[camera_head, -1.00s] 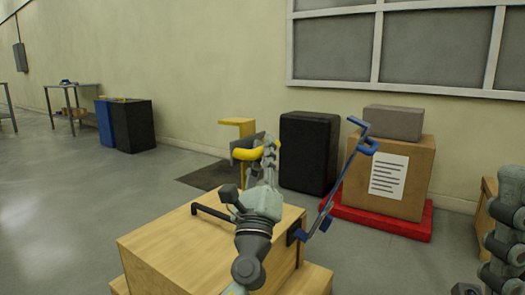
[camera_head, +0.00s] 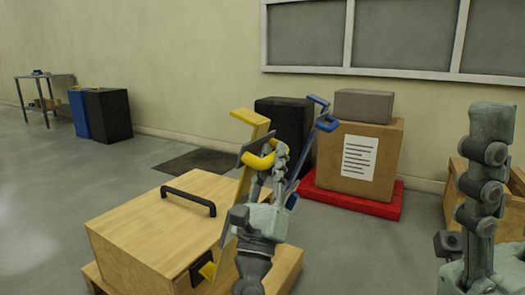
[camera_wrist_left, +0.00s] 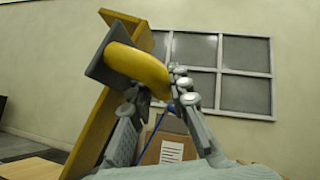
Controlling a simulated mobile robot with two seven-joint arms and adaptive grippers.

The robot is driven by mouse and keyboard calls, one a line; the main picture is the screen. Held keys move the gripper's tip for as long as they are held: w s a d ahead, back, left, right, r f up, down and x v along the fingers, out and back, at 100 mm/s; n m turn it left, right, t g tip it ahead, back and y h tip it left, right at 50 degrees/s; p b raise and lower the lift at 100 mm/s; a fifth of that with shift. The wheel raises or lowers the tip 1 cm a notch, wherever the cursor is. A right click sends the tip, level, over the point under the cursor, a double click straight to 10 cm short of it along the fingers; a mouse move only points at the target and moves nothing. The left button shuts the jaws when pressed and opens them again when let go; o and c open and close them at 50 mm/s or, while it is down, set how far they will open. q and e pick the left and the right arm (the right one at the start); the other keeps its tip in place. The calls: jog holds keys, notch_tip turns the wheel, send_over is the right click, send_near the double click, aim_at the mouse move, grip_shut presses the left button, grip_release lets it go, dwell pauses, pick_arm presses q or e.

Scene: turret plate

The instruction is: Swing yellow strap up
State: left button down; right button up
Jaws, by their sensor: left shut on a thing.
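The yellow strap (camera_head: 245,185) is a long bar that rises from a dark hinge plate (camera_head: 203,268) on the side of the wooden crate (camera_head: 128,240). It leans slightly to the right, with its bent top end above lid height. A curved yellow grip (camera_head: 258,159) with a grey plate sits near its top. My left gripper (camera_head: 277,163) is shut on this grip. The left wrist view shows the grip (camera_wrist_left: 140,68) at the fingers (camera_wrist_left: 155,97), beside the strap (camera_wrist_left: 92,130).
A blue strap (camera_head: 322,118) stands up behind my left gripper. The crate lid carries a black handle (camera_head: 188,198). A black case (camera_head: 285,122) and a cardboard box (camera_head: 360,150) on a red pallet (camera_head: 350,205) stand behind. The floor left of the crate is clear.

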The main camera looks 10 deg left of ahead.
pick_arm(q)
jog(key=shift+s+d+f+m+h, duration=0.1)
jog(key=shift+d+f+m+h, duration=0.2)
jog(key=shift+d+f, duration=0.05)
jog(key=c, duration=1.7)
grip_release()
jog(key=v, duration=1.2)
